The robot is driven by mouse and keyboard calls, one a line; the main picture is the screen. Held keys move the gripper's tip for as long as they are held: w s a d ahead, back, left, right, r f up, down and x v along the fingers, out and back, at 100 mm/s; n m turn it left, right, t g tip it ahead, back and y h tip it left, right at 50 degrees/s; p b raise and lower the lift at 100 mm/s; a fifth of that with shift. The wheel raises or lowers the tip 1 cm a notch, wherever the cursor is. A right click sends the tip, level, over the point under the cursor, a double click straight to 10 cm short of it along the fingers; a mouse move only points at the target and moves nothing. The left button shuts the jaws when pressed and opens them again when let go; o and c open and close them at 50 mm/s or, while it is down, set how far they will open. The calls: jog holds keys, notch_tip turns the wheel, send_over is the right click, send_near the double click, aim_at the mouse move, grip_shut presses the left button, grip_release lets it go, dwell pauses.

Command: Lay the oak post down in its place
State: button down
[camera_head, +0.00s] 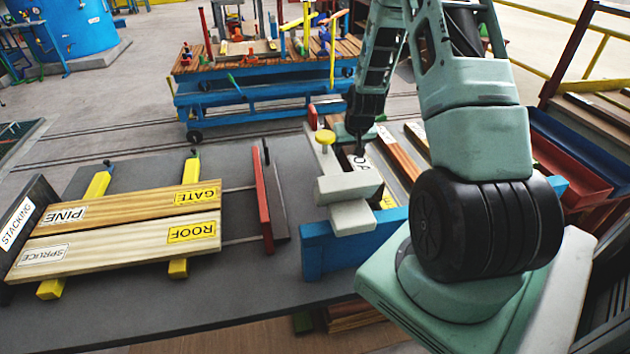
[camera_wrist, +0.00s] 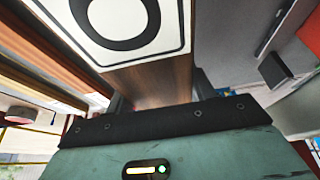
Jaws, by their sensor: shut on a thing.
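The oak post (camera_head: 361,164) is partly hidden in the head view behind pale clamp blocks and my arm; a white label on it shows part of a word. In the wrist view its brown wood (camera_wrist: 150,82) lies between my fingers, with a large "O" on the label. My gripper (camera_head: 358,146) points down over the post and is shut on it; the fingers also show in the wrist view (camera_wrist: 160,98). I cannot tell whether the post touches what is below. The stacking place at left has a dark end plate (camera_head: 18,222) labelled STACKING and yellow bearers (camera_head: 98,183).
A pine board (camera_head: 130,206) and a spruce board (camera_head: 120,248) lie side by side on the bearers. A red upright plate (camera_head: 262,200) stands right of them. Pale clamp blocks (camera_head: 348,186) and a blue rail (camera_head: 340,242) are nearby.

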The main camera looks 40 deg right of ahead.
jog(key=shift+f+p, duration=0.7)
jog(key=shift+f, duration=3.15)
jog(key=shift+f, duration=0.15)
jog(key=c, duration=0.8)
grip_release()
